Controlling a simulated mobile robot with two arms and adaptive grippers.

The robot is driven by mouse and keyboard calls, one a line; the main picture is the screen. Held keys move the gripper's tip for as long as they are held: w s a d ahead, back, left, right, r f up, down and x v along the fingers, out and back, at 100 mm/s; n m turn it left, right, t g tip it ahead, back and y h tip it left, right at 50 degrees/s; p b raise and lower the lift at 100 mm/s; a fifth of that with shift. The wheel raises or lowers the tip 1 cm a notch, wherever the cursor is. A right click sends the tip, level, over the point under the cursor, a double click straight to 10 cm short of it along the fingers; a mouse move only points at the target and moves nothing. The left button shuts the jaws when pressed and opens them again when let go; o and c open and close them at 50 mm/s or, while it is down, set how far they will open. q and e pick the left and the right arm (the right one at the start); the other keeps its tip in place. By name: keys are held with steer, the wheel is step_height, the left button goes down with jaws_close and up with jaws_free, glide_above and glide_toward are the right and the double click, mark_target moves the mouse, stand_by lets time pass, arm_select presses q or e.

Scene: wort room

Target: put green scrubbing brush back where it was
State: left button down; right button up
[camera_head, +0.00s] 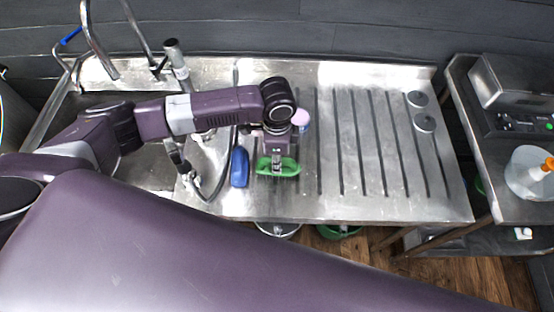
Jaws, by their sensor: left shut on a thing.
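The green scrubbing brush (291,168) is at the front left of the ribbed steel drainboard (345,150). My left gripper (277,170) points down over it from above and is shut on it. The gripper hides the middle of the brush. I cannot tell whether the brush touches the drainboard or is just above it. My right gripper is not in view.
A blue object (240,167) lies just left of the brush. The drainboard's middle is clear. A sink and hose are left; a side table is right.

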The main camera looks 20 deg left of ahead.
arm_select(q)
steer(key=shift+f, duration=0.1)
steer(key=c, duration=1.8)
jaws_free()
step_height(320, 180, up, 12)
steer(key=b, duration=0.3)
steer(key=shift+r, duration=0.2)
steer(key=shift+f, duration=0.1)
